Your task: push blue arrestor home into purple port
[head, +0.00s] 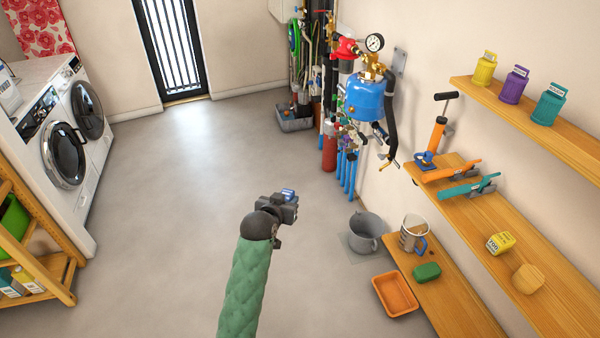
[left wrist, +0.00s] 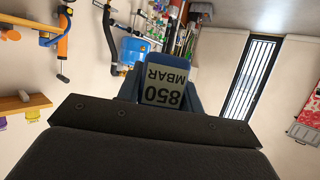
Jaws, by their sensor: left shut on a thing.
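My left gripper (head: 290,207) is in mid-air over the open floor, in the middle of the head view. It is shut on the blue arrestor (head: 289,194), whose top shows above the jaws. In the left wrist view the arrestor (left wrist: 164,88) sits between the fingers and its white label reads 850 MBAR, upside down. The pipe manifold (head: 352,138) is on the wall ahead and to the right, well apart from the gripper. Its ports are too small to tell, and I cannot make out the purple one. My right gripper is not in view.
A blue tank (head: 365,97) hangs at the manifold, with a red cylinder (head: 330,153) below. A grey bucket (head: 367,232) and orange tray (head: 394,294) stand right. Wall shelves (head: 540,125) hold canisters, including a purple one (head: 514,85). Washing machines (head: 66,150) stand left. The middle floor is clear.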

